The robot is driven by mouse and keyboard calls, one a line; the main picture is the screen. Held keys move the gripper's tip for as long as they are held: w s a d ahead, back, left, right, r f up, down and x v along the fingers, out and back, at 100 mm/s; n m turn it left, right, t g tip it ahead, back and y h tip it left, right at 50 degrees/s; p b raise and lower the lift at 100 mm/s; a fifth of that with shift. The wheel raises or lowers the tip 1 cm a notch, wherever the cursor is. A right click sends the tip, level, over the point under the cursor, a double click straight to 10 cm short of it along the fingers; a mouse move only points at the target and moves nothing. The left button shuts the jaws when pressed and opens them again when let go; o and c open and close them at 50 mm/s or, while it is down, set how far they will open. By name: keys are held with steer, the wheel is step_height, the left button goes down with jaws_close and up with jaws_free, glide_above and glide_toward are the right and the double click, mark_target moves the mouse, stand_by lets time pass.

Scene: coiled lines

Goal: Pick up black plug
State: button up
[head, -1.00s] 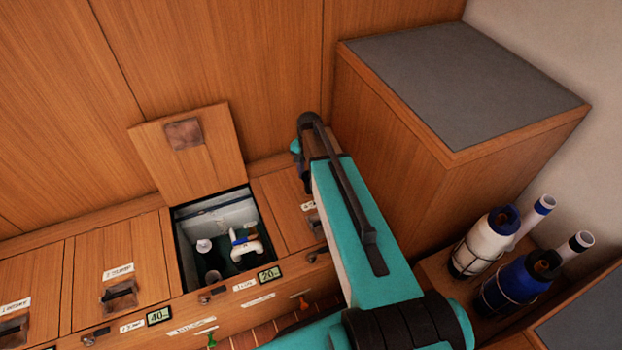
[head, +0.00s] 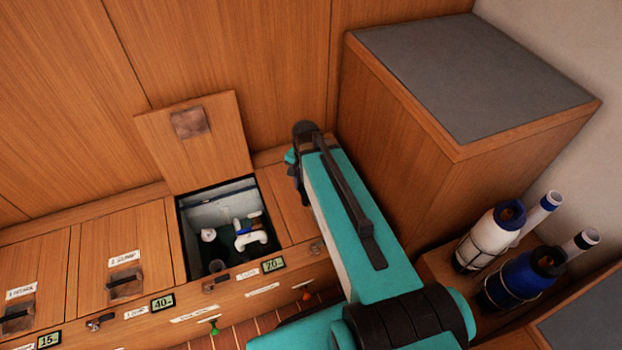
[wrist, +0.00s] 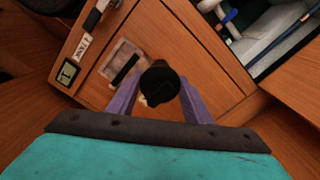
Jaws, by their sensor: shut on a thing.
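In the wrist view, the black plug (wrist: 160,77) is a dark round piece held between the purple fingers of my gripper (wrist: 158,98). The gripper is shut on it. The plug is in front of a wooden hatch lid (wrist: 115,75) with a recessed metal pull. In the head view, my teal arm reaches toward the lockers, and the gripper and plug are hidden behind it.
An open compartment (head: 181,250) holds a white pipe fitting (head: 250,238); its lid (head: 215,150) leans back against the wall. Closed hatches lie to its left. A grey-topped wooden box (head: 460,70) and a white bottle (head: 488,238) and blue bottle (head: 520,285) stand at right.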

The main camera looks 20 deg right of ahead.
steer(key=shift+s+a+r, duration=0.15)
steer(key=shift+s+a, duration=0.45)
steer(key=shift+s, duration=0.3)
steer(key=shift+a+r+p, duration=0.1)
steer(key=shift+r+p, duration=0.1)
steer(key=shift+p, duration=0.25)
steer(key=s+a+p, duration=0.1)
steer(key=p, duration=0.5)
steer(key=shift+s, duration=0.25)
steer(key=shift+s+a+f+p, duration=0.1)
steer(key=shift+s+a+p, duration=0.15)
steer(key=shift+p, duration=0.3)
steer(key=shift+w, duration=0.1)
